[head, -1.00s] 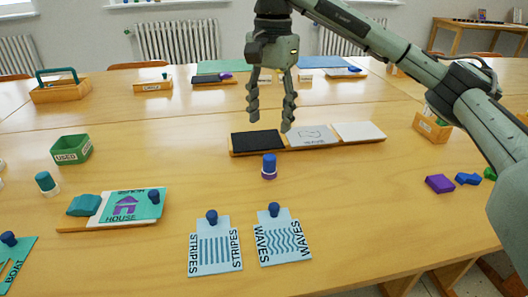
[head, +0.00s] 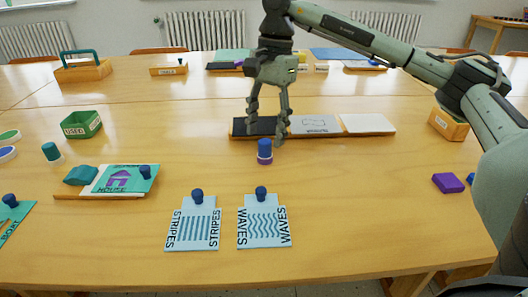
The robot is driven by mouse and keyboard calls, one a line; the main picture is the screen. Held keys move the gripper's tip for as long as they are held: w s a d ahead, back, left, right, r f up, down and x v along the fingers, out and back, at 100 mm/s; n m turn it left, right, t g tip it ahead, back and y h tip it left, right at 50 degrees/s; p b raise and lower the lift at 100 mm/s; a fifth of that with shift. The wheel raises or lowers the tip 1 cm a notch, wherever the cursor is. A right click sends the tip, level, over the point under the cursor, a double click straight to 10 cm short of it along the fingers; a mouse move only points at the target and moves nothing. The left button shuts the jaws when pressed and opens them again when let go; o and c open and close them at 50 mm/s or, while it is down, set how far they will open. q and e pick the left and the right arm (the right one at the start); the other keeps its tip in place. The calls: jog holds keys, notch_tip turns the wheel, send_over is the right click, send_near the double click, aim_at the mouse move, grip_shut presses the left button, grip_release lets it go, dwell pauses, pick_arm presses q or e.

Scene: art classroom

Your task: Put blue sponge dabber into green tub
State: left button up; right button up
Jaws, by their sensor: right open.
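The blue dabber (head: 265,150) stands upright on the table near the middle, with a blue upper part and a purplish lower band. The green tub (head: 82,125), labelled USED, sits at the left on the table and looks empty. My right gripper (head: 267,124) is open, fingers pointing down, just above and behind the dabber in the picture. Its fingertips overlap the black pad behind. I cannot tell whether a finger touches the dabber. My left gripper is not in view.
A wooden tray (head: 335,134) with black, grey and white pads lies behind the dabber. A teal-capped dabber (head: 51,152) stands near the tub. The HOUSE card (head: 122,179), STRIPES card (head: 193,229) and WAVES card (head: 264,226) lie in front. Table between tub and dabber is clear.

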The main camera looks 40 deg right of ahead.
aim_at(265, 141)
jog(key=shift+a+f, duration=0.1)
jog(key=shift+f, duration=1.85)
jog(key=c, duration=1.1)
jog(key=shift+r, duration=0.1)
jog(key=shift+c, duration=0.7)
